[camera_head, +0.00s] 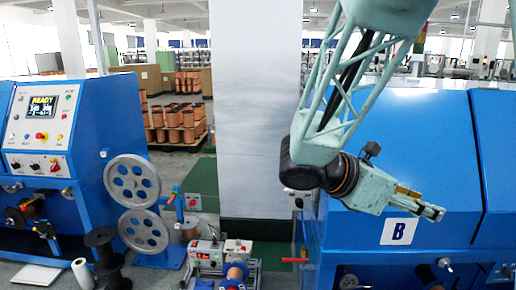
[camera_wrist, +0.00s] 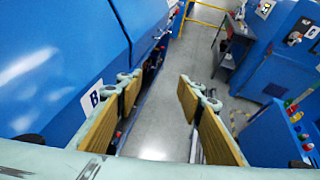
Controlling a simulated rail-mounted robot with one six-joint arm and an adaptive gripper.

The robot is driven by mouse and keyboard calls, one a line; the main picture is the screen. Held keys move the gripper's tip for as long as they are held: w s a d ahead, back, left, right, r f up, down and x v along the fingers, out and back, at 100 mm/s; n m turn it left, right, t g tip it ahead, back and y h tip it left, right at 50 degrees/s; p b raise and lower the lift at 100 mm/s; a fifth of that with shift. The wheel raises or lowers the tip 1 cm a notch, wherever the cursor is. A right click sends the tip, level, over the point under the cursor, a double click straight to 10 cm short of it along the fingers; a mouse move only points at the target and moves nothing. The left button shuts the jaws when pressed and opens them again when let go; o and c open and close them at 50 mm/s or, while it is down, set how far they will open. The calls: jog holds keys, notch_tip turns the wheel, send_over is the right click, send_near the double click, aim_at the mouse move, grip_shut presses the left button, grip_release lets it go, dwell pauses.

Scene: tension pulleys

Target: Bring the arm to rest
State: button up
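My arm reaches in from the top right of the head view, with its lattice link slanting down to the left. My gripper (camera_head: 425,207) points right and slightly down in front of the blue machine marked B (camera_head: 430,150). In the wrist view my gripper (camera_wrist: 160,88) shows two tan-padded fingers set well apart, with only grey floor seen between them. It is open and holds nothing. The B machine (camera_wrist: 60,60) also fills the left of the wrist view.
On the left of the head view stands a blue machine with a READY display (camera_head: 41,107) and two grey pulley wheels (camera_head: 132,180). A white column (camera_head: 257,110) stands in the middle. The wrist view shows open floor (camera_wrist: 160,125) and a yellow rail (camera_wrist: 205,22).

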jog(key=s+a+f+m+g+y, duration=0.1)
jog(key=s+a+m+g+y, duration=0.15)
jog(key=s+m+y, duration=1)
jog(key=s+a+r+m+t, duration=0.2)
jog(key=s+a+m+t, duration=0.2)
jog(key=s+a, duration=1)
jog(key=shift+a+r+m+t+y, duration=0.2)
jog(key=shift+a+m+t+y, duration=0.25)
jog(key=shift+m, duration=1.4)
jog(key=shift+a, duration=0.15)
